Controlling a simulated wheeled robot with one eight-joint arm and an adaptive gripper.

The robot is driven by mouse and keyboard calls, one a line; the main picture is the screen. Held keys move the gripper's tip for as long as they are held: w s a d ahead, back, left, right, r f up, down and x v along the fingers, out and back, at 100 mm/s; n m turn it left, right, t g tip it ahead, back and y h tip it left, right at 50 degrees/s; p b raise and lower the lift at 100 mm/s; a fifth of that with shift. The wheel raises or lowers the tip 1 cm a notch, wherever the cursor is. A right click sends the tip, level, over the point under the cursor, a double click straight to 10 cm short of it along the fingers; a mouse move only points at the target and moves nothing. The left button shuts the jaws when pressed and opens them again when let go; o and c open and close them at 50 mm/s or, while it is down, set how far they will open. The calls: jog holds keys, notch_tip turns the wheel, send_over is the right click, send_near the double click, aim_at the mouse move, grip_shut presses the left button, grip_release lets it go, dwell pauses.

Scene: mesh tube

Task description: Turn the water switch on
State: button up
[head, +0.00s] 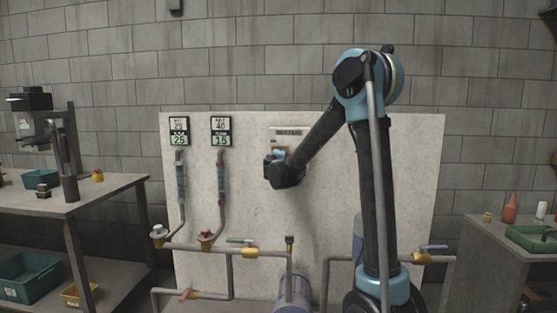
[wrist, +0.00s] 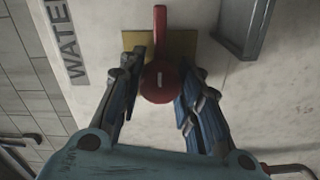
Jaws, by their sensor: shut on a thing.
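The water switch (wrist: 158,85) is a round red knob with a straight red lever in front of a yellow plate (wrist: 188,46). In the wrist view the lever points to the top of the picture. My gripper (wrist: 161,68) is shut on the switch, one finger on each side of the knob. In the head view my gripper (head: 273,168) is at the white panel (head: 350,215), just below a small sign (head: 287,132). The switch is hidden there by my gripper and arm. Part of the sign, reading "WATE", also shows in the wrist view (wrist: 66,40).
A grey box edge (wrist: 243,28) is close to the right of the switch in the wrist view. Two gauges and pipes (head: 221,195) are on the panel's left. A workbench (head: 60,200) stands left and a cabinet (head: 495,240) right. Pipes with valves run low along the panel.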

jog(key=o, duration=1)
jog(key=shift+f, duration=0.1)
jog(key=shift+o, duration=0.2)
jog(key=s, duration=1.2)
jog(key=shift+a, duration=0.15)
jog(key=shift+w, duration=0.1)
